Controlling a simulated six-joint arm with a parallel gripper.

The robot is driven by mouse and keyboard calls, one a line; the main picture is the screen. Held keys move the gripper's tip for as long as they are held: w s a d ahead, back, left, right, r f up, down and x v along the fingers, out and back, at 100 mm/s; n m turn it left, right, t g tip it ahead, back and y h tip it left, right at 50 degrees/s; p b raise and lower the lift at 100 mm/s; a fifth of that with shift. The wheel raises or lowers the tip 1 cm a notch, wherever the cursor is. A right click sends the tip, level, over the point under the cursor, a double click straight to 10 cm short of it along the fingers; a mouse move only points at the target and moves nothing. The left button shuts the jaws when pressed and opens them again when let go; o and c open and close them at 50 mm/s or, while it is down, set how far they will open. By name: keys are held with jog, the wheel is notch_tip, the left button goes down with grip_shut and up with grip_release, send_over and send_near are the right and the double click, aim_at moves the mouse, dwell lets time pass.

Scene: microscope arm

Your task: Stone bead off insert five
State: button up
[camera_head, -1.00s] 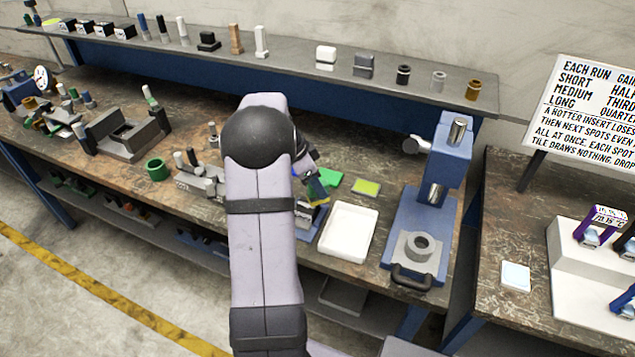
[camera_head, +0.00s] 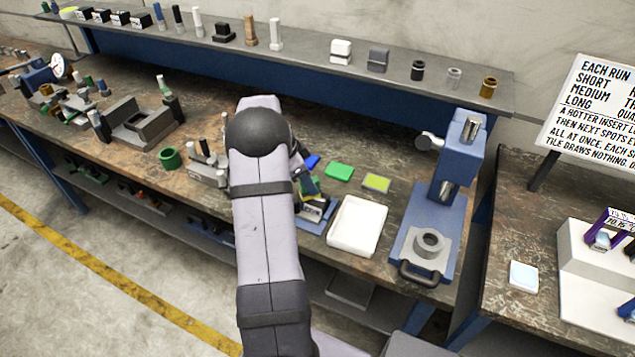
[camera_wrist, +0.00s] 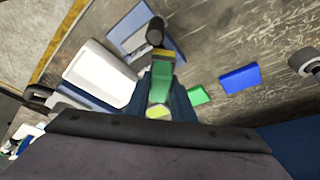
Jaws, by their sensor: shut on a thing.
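In the head view my gripper (camera_head: 308,188) is partly behind my arm, above a small blue stand (camera_head: 313,212) left of the white tray (camera_head: 357,226). In the wrist view my gripper (camera_wrist: 160,98) is shut on a green piece with a yellow edge (camera_wrist: 162,75). A dark round-ended cylinder (camera_wrist: 155,30) shows just beyond that piece; I cannot tell whether they touch. At the far right of the head view, a white stepped stand (camera_head: 592,262) carries purple and blue clip-like parts with small number displays. I cannot make out a stone bead or which insert is five.
Blue (camera_head: 312,162), green (camera_head: 339,172) and yellow-green (camera_head: 376,182) tiles lie behind the tray. A blue press (camera_head: 440,215) stands right of it. A pale square tile (camera_head: 524,276) lies on the right bench. A green ring (camera_head: 169,158) and grey fixtures stand left. The shelf behind holds several parts.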

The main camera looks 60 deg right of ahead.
jog(key=shift+w+r+p, duration=0.1)
jog(key=shift+w+p, duration=0.2)
jog(key=shift+w, duration=0.1)
jog(key=shift+s+f, duration=0.2)
jog(key=shift+s, duration=0.05)
jog(key=shift+s+b, duration=1.35)
jog(key=shift+s, duration=1.75)
notch_tip(320, 180, up, 8)
jog(key=p, duration=0.4)
jog(key=shift+r, duration=0.2)
